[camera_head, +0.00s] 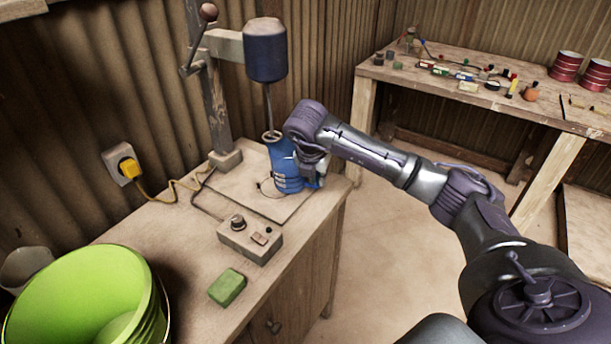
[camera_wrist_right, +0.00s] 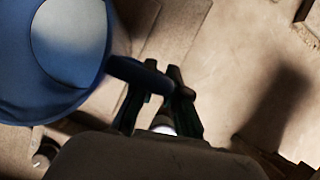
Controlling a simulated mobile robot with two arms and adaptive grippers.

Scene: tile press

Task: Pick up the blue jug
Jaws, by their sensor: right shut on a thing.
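The blue jug (camera_head: 281,160) is upright at the back right of the wooden cabinet, over the base board of a stand mixer. The mixer's thin rod (camera_head: 268,105) comes down to the jug's mouth. My right gripper (camera_head: 313,172) is at the jug's right side, partly hidden behind my own wrist. In the right wrist view the jug (camera_wrist_right: 35,105) fills the upper left, and its handle reaches between the fingers (camera_wrist_right: 156,88), which are shut on it. I cannot tell whether the jug's bottom touches the board. My left gripper is not in view.
The mixer's dark motor head (camera_head: 265,50) hangs close above the jug, with its post (camera_head: 213,100) behind left. A control box (camera_head: 249,240), a green block (camera_head: 227,287) and a green bucket (camera_head: 80,295) are nearer. A workbench (camera_head: 440,90) with small parts stands at the back right.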

